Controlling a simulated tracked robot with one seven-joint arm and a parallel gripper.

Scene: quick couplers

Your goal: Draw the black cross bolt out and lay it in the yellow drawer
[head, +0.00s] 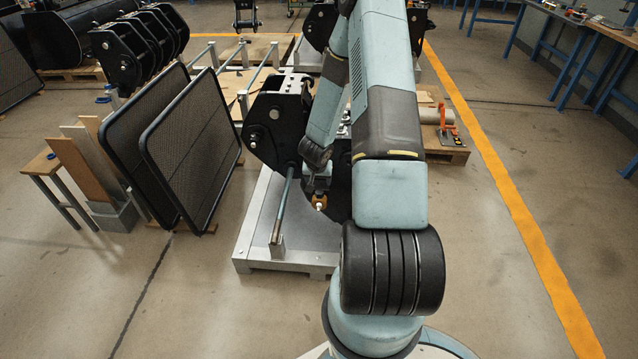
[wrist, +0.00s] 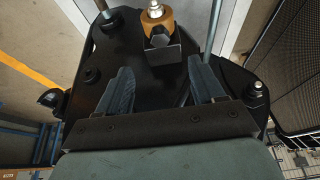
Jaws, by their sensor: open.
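A black quick coupler (head: 272,128) stands on a pale metal stand (head: 262,215), partly hidden behind my arm. Its black side plate fills the middle of the wrist view (wrist: 145,75) and carries several dark bolt heads. My gripper (wrist: 161,68) is open, its two fingers apart in front of this plate. A black stub (wrist: 50,98) sticks out at the plate's left edge. I cannot tell which part is the cross bolt. No yellow drawer is in view.
Mesh panels (head: 195,150) lean left of the stand. A greenish rod (head: 283,205) rises close to the gripper. A pallet (head: 445,145) with an orange-handled tool lies behind right. Open floor (head: 480,270) spreads to the right, crossed by a yellow line.

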